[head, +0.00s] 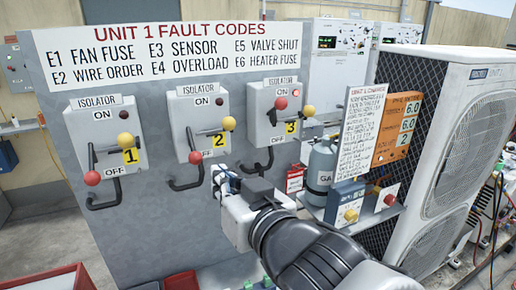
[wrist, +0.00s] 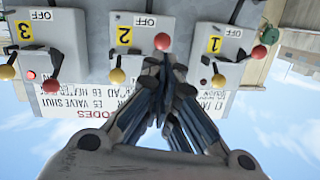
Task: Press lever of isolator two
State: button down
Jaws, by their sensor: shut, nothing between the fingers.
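Isolator two is the middle grey box (head: 200,118) on the panel, with a yellow number 2 plate. Its lever has a red ball (head: 195,157) at lower left and a yellow ball (head: 229,123) at right. In the upside-down wrist view, the red ball (wrist: 162,41) lies just beyond my fingertips and the yellow ball (wrist: 117,76) lies left of them. My gripper (head: 219,174) is shut and empty, just below and right of the red ball in the head view. In the wrist view, the fingers (wrist: 165,62) come together by that ball; I cannot tell whether they touch it.
Isolator one (head: 103,135) and isolator three (head: 275,112), its lamp lit red, flank isolator two. Curved guard bars project below the boxes. A gas cylinder (head: 321,168), an instruction board (head: 357,145) and a large condenser (head: 475,140) stand to the right.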

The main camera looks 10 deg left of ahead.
jog(key=v, duration=0.3)
jog(key=shift+s+d+f, duration=0.2)
jog(key=shift+d+f, duration=0.1)
jog(key=shift+f, duration=0.05)
